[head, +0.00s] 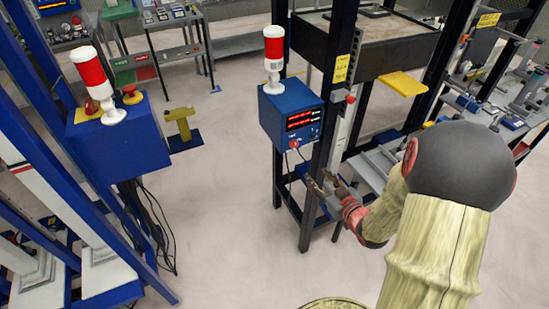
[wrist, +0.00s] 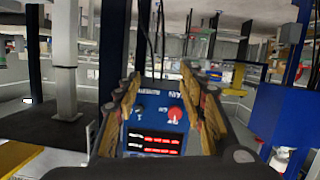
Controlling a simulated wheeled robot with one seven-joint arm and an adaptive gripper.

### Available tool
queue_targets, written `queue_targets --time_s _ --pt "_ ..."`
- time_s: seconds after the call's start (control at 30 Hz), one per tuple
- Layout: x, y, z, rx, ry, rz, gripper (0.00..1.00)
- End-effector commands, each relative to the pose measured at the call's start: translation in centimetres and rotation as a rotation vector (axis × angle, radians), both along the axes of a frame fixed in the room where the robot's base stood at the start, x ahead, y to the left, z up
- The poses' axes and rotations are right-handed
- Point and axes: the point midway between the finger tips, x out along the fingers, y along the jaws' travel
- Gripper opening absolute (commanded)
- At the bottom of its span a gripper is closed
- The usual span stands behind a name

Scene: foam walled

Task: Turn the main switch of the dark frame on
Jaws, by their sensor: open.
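The dark frame (head: 335,75) stands right of centre in the head view. A blue control box (head: 282,112) with red lit displays is mounted at its left side. On the box face is a red round knob (head: 293,144), and it also shows in the wrist view (wrist: 175,114) between my fingers. A small light-coloured toggle (wrist: 139,116) is left of the knob in the wrist view, which appears upside down. Which control is the main switch is not readable. My gripper (head: 321,179) is open and empty, below and right of the box, its fingers (wrist: 160,75) apart and not visibly touching the knob.
A red and white beacon (head: 273,50) stands on the box. A dark post (head: 318,150) of the frame is close beside my gripper. Cables hang below the box. A blue frame with another blue box (head: 118,140) is at the left.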

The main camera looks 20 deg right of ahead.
Motion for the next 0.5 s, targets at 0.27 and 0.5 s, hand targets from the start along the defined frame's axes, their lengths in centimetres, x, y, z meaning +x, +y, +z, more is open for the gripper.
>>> queue_targets --time_s 0.27,0.5 --pt "1.1 2.6 7.0 0.008 -0.260 0.104 0.41" --pt "3.2 3.0 7.4 0.009 -0.277 0.110 0.41"
